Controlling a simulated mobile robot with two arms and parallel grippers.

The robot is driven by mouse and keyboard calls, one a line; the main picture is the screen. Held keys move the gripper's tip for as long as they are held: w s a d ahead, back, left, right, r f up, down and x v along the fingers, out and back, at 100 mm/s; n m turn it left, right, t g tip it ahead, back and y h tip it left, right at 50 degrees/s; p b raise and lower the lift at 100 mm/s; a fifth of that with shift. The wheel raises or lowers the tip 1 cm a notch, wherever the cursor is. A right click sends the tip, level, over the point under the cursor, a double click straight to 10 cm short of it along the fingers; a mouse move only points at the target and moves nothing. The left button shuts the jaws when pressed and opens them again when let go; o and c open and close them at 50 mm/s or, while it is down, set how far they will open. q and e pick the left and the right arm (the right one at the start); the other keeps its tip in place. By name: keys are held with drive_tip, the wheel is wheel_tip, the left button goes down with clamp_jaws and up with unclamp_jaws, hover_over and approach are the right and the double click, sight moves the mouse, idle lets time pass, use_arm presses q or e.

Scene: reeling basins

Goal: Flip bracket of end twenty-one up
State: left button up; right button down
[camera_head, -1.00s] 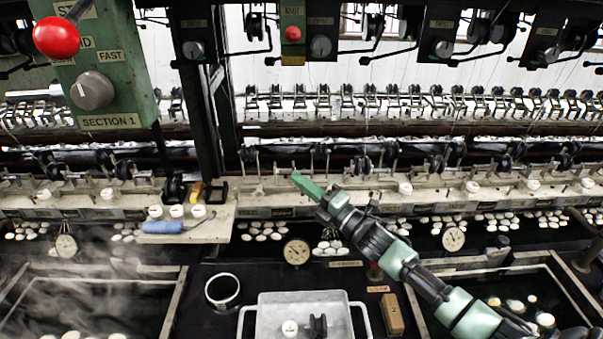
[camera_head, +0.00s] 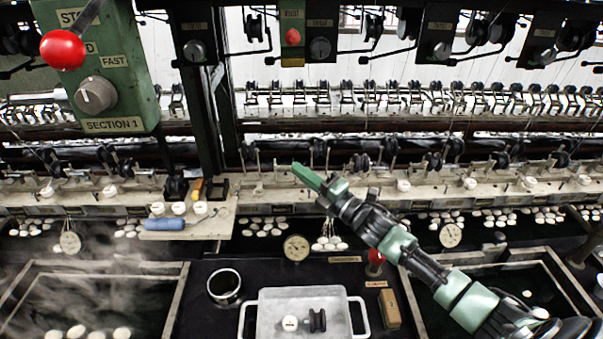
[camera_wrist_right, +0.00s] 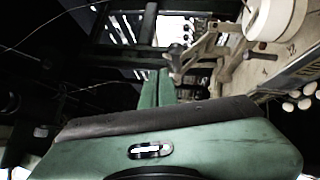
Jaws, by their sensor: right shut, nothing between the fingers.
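My right gripper (camera_head: 298,168) reaches in from the lower right, its green fingers shut and empty. They point up and left over the pale rail (camera_head: 350,188) of small brackets and guides. In the right wrist view the shut fingers (camera_wrist_right: 158,88) end close to a metal bracket (camera_wrist_right: 205,55) on the rail; I cannot tell whether they touch it. A white round button (camera_wrist_right: 270,18) sits beside that bracket. I cannot read which end is twenty-one. My left gripper is not in view.
A green control box (camera_head: 97,95) with a red ball lever hangs at upper left. Below the rail are a gauge (camera_head: 296,248), a metal tray (camera_head: 262,318), a dark cup (camera_head: 224,287) and a basin (camera_head: 90,268) at left. Black units (camera_head: 321,40) hang above.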

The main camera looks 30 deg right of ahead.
drive_tip(key=shift+m+g, duration=0.5)
drive_tip(key=shift+m, duration=0.1)
drive_tip(key=w+r+p, duration=0.1)
drive_tip(key=w+d+r+p, duration=0.1)
drive_tip(key=r+p, duration=0.1)
drive_tip(key=w+r+p, duration=0.1)
drive_tip(key=shift+w+d+r, duration=0.1)
drive_tip(key=shift+d+r, duration=0.2)
drive_tip(key=shift+d, duration=0.05)
drive_tip(key=shift+w+d+r+m+h+p, duration=0.1)
drive_tip(key=shift+w+d+m+h+p, duration=0.15)
drive_tip(key=shift+w, duration=0.3)
drive_tip(key=shift+w+d+r+m+h+p, duration=0.15)
drive_tip(key=shift+w+h+p, duration=0.15)
drive_tip(key=shift+w, duration=0.2)
drive_tip(key=shift+f, duration=0.15)
